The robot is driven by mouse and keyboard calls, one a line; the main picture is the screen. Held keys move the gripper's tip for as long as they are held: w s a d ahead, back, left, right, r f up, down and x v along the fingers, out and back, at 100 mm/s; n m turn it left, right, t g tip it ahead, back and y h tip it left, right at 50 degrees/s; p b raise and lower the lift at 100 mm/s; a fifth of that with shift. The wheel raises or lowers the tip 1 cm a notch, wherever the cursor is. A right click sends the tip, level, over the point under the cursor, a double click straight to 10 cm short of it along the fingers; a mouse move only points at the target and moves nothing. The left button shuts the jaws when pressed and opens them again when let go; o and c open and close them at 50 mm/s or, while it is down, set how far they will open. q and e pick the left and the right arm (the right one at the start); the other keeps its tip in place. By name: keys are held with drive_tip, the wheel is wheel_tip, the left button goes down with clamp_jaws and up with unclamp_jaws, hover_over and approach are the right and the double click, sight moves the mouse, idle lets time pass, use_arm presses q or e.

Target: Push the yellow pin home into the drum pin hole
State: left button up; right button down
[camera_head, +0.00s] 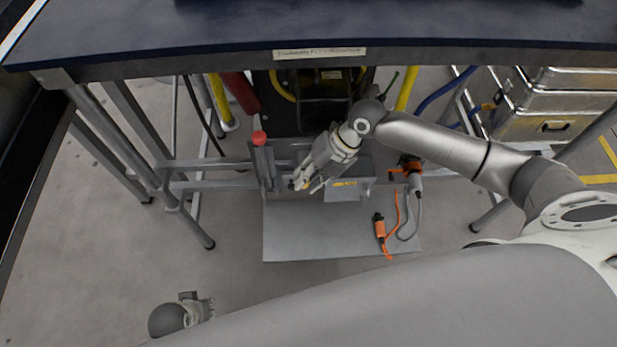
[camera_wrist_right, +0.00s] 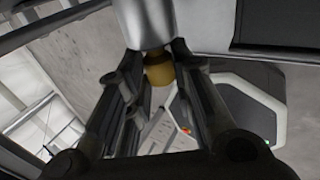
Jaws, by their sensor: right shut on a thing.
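My right gripper (camera_head: 303,183) reaches down from the right to the grey metal fixture below the table. A small yellow spot shows at its fingertips. In the right wrist view the fingers of my right gripper (camera_wrist_right: 158,75) are closed around a short yellow pin (camera_wrist_right: 158,73). The pin's far end meets a smooth silver cylinder (camera_wrist_right: 148,22); whether it sits inside a hole cannot be told. The drum pin hole is not distinguishable in either view. A grey end that looks like my left gripper (camera_head: 197,303) shows at the lower left, away from the fixture; its fingers are unclear.
A red-knobbed lever (camera_head: 259,138) stands just left of my right gripper. A flat grey plate (camera_head: 300,240) lies below, with an orange-and-black connector (camera_head: 380,228) and cable on it. The dark tabletop (camera_head: 200,35) overhangs the back. Metal cases (camera_head: 545,110) stand at the right.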

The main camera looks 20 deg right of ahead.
drive_tip(key=c, duration=1.2)
unclamp_jaws()
drive_tip(key=shift+o, duration=0.2)
drive_tip(key=shift+d+r, duration=0.1)
drive_tip(key=v, duration=0.7)
drive_tip(key=shift+s+r, duration=0.1)
